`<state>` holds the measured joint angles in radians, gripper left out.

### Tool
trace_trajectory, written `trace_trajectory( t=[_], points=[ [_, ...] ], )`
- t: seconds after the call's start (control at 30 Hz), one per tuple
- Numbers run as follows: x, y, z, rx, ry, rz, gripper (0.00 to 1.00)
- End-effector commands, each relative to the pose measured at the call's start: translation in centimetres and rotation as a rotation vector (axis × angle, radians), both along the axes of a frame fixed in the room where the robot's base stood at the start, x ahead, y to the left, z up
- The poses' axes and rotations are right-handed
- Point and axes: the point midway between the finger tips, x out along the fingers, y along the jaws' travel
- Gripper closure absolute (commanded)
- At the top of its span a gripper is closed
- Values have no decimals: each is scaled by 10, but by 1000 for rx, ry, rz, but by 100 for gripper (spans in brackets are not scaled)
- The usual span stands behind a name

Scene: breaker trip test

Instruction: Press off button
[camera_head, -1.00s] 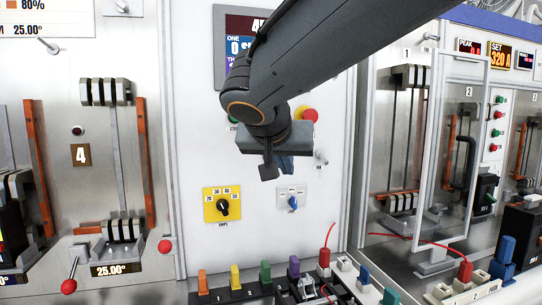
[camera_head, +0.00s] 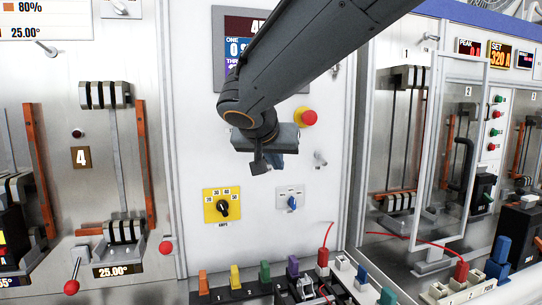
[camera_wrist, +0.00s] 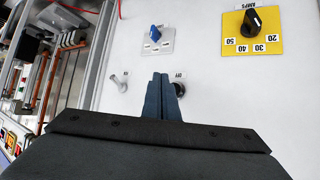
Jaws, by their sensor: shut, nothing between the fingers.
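My gripper (camera_head: 277,161) is shut and empty in front of the white panel. In the wrist view its blue fingertips (camera_wrist: 164,78) point at the panel, just beside a dark round button (camera_wrist: 180,89). A small label sits by that button; it looks like OFF, but is too small to read surely. The fingers partly cover the button, and contact cannot be told. In the head view the button is hidden behind my gripper.
A red mushroom button (camera_head: 306,117) sits above right of my gripper and a toggle lever (camera_head: 320,159) to its right. A yellow dial plate (camera_head: 209,207) and blue selector knob (camera_head: 293,203) are below. A clear guard door (camera_head: 455,150) stands at right.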

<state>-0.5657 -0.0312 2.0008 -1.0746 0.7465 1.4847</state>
Motion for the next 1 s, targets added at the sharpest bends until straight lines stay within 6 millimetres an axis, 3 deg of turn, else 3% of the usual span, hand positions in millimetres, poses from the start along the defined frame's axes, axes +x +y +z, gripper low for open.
trace_trajectory(
  t=[0.3,1.0],
  points=[
    [26,7,-1,0,0,-1,100],
    [29,8,0,-1,0,-1,100]
  ],
)
